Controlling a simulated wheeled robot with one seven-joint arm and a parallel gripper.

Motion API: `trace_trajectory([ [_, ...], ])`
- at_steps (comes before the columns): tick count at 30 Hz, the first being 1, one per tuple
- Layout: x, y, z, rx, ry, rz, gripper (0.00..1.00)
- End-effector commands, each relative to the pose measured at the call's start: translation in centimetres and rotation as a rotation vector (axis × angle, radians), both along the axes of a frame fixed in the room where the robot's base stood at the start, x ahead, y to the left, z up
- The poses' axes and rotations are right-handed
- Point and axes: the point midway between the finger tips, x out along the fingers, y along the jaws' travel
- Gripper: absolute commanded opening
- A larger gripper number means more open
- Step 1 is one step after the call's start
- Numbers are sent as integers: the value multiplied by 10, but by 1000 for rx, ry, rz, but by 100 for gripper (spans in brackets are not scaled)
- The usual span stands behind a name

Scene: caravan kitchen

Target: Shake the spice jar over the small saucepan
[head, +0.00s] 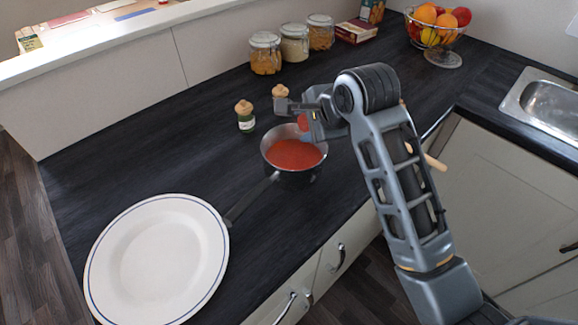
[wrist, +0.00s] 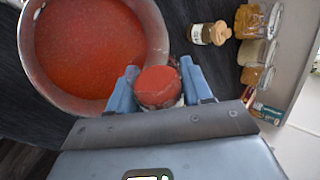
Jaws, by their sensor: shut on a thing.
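The small saucepan (head: 270,159) stands on the dark counter with red sauce (head: 295,154) in it; its dark handle points lower left. In the wrist view the saucepan (wrist: 30,65) fills the upper left. My gripper (wrist: 159,84) is shut on a spice jar (wrist: 158,87) with a red end facing the wrist camera. My gripper (head: 306,124) is at the pan's far side.
A white plate (head: 157,262) lies front left. Storage jars (head: 294,44) and a fruit bowl (head: 440,32) stand behind; a sink (head: 545,100) is right.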

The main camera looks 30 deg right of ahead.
Motion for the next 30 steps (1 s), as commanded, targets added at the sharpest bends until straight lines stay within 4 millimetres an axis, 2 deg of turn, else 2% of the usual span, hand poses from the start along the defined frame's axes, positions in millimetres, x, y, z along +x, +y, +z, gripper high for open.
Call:
trace_trajectory([
  [16,0,0,0,-2,-1,-1,18],
  [22,0,0,4,-90,-19,0,18],
  [30,0,-1,4,-101,-21,-1,18],
])
